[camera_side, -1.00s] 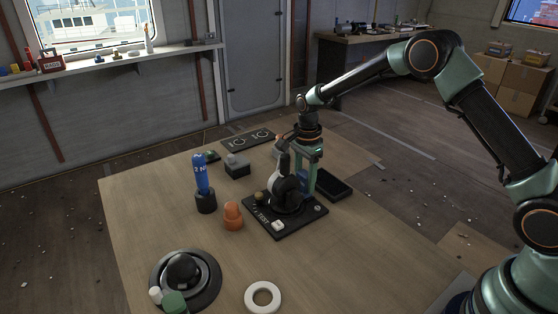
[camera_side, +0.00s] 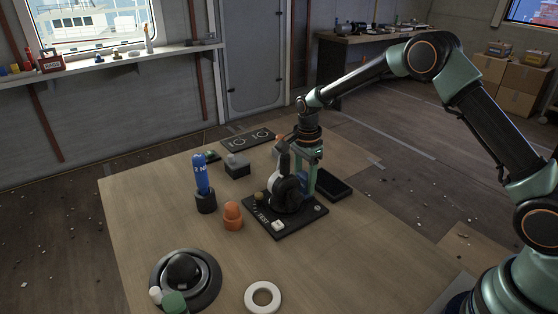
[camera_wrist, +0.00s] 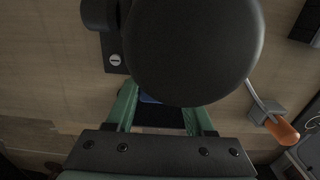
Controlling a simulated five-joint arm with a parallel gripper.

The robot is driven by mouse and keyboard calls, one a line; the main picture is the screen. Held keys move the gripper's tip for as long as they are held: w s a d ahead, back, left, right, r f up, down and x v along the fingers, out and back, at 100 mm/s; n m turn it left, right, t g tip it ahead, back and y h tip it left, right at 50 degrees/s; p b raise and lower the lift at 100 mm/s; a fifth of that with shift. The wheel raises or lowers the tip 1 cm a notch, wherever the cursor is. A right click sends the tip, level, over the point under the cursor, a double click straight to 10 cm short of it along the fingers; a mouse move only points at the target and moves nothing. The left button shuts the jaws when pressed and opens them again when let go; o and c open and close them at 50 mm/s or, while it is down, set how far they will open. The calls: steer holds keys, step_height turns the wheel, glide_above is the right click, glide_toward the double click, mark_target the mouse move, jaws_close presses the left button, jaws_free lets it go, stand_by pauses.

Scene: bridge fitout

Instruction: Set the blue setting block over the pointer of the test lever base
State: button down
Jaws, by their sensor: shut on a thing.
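My gripper (camera_side: 306,178) is over the test lever base (camera_side: 286,229), behind its upright lever in the side view. It is shut on the blue setting block, which shows only as a blue sliver (camera_wrist: 149,98) between the green fingers in the wrist view. A large black round part (camera_wrist: 195,45) hides much of the wrist view. I cannot make out the pointer, or whether the block touches it.
A blue cylinder (camera_side: 202,174) stands in a black holder, with an orange knob (camera_side: 233,216) nearby. A grey block (camera_side: 237,166), a black tray (camera_side: 331,186), a white ring (camera_side: 263,296) and a round black unit (camera_side: 185,273) lie around.

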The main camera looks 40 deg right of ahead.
steer(key=shift+f, duration=0.15)
steer(key=shift+c, duration=1)
jaws_free()
step_height(320, 180, up, 12)
steer(key=shift+f, duration=0.15)
steer(key=shift+r, duration=0.25)
stand_by(0.4)
